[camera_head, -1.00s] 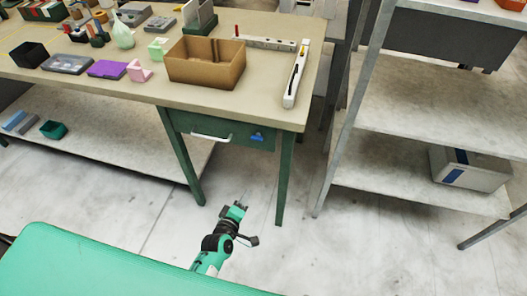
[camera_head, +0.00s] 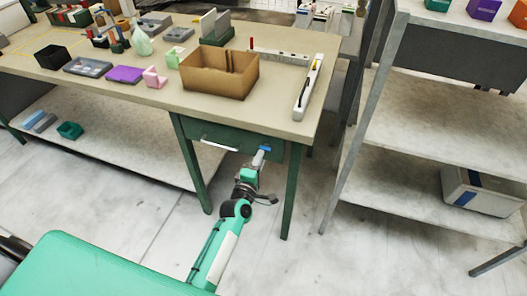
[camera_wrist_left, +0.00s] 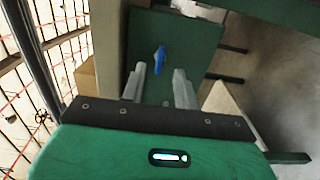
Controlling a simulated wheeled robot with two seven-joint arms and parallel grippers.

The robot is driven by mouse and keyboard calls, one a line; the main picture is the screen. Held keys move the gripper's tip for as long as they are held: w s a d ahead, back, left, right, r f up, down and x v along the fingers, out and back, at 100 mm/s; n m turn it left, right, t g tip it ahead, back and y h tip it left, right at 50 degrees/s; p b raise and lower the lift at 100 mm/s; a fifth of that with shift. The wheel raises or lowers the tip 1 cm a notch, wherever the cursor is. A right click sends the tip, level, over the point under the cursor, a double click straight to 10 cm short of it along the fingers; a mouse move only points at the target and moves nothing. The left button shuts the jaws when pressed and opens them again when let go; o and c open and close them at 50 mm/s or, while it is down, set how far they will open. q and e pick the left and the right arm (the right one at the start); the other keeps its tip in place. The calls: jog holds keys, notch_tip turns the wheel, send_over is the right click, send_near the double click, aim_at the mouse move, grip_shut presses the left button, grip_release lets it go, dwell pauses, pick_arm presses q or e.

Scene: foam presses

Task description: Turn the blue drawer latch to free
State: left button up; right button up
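The blue drawer latch (camera_head: 266,148) sits on the front of the green drawer (camera_head: 232,140), right of its pale handle (camera_head: 219,145). In the left wrist view the blue latch (camera_wrist_left: 159,61) shows ahead, beyond the fingertips and roughly between them. My left gripper (camera_head: 259,158) is just in front of the latch in the head view. In the left wrist view my left gripper (camera_wrist_left: 161,72) has its two pale fingers apart with nothing between them. Whether a finger touches the latch I cannot tell. My right gripper is not in view.
The workbench (camera_head: 150,97) holds a cardboard box (camera_head: 215,82) and several small items above the drawer. Green table legs (camera_head: 290,195) stand near my arm. A metal shelf rack (camera_head: 440,135) is at the right. The floor before the drawer is clear.

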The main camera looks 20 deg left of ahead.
aim_at(266, 148)
pick_arm(q)
jog(key=w, duration=0.4)
jog(key=shift+w, duration=0.2)
grip_shut()
